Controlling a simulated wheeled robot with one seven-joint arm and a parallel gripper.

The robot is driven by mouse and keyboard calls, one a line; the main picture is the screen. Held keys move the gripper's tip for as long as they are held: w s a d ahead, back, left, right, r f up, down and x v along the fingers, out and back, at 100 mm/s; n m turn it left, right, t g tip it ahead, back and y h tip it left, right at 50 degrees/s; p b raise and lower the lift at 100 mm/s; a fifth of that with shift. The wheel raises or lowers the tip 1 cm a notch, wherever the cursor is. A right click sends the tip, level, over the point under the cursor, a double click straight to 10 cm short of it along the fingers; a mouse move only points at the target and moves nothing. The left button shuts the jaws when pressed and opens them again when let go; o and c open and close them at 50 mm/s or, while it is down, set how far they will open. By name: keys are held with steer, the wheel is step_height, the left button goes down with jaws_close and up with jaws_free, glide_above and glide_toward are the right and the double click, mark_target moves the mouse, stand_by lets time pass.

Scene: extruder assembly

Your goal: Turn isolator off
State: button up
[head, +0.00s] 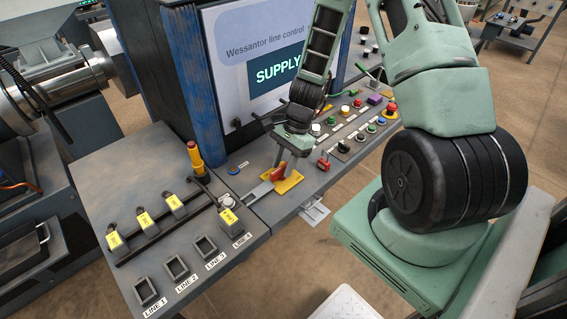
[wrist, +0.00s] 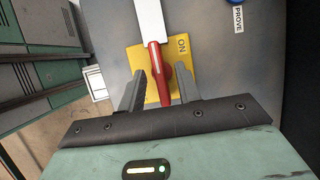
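The isolator is a red handle (head: 279,174) on a yellow plate (head: 290,184) near the console's front edge. In the wrist view the red handle (wrist: 155,60) lies lengthwise over the yellow plate (wrist: 138,60), with the word ON printed to its right. My gripper (wrist: 157,72) is open, with one grey finger on each side of the handle. A gap shows on the left; whether the right finger touches the handle I cannot tell. In the head view my gripper (head: 284,157) is above the plate, its fingers partly hidden.
A pale metal bar (head: 257,192) runs left from the isolator. To the left are yellow-tagged blocks (head: 145,221), several square sockets and a yellow-red post (head: 195,158). Buttons, including a red-topped one (head: 390,108), crowd the console to the right. The screen (head: 270,70) reads SUPPLY.

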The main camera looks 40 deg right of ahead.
jaws_close()
steer(key=shift+r+n+p, duration=0.1)
steer(key=shift+n+p, duration=0.3)
steer(key=shift+w+n+g+p, duration=0.1)
steer(key=shift+n+g+p, duration=0.5)
steer(key=shift+n, duration=0.4)
steer(key=n+g+p, duration=0.1)
steer(key=n, duration=0.2)
steer(key=shift+w+n+h+p, duration=0.1)
steer(key=shift+n+h+p, duration=0.2)
steer(key=shift+h+p, duration=0.1)
steer(key=n, duration=0.2)
steer(key=n+g+h+p, duration=0.1)
steer(key=n, duration=0.2)
steer(key=shift+a+g+h, duration=0.2)
steer(key=shift+g+h, duration=0.1)
steer(key=n+h, duration=0.1)
steer(key=n, duration=0.2)
steer(key=n+h, duration=0.1)
steer(key=n, duration=0.2)
steer(key=shift+w+a+p, duration=0.1)
steer(key=shift+w+p, duration=0.05)
steer(key=shift+p, duration=0.25)
steer(key=shift+n, duration=0.4)
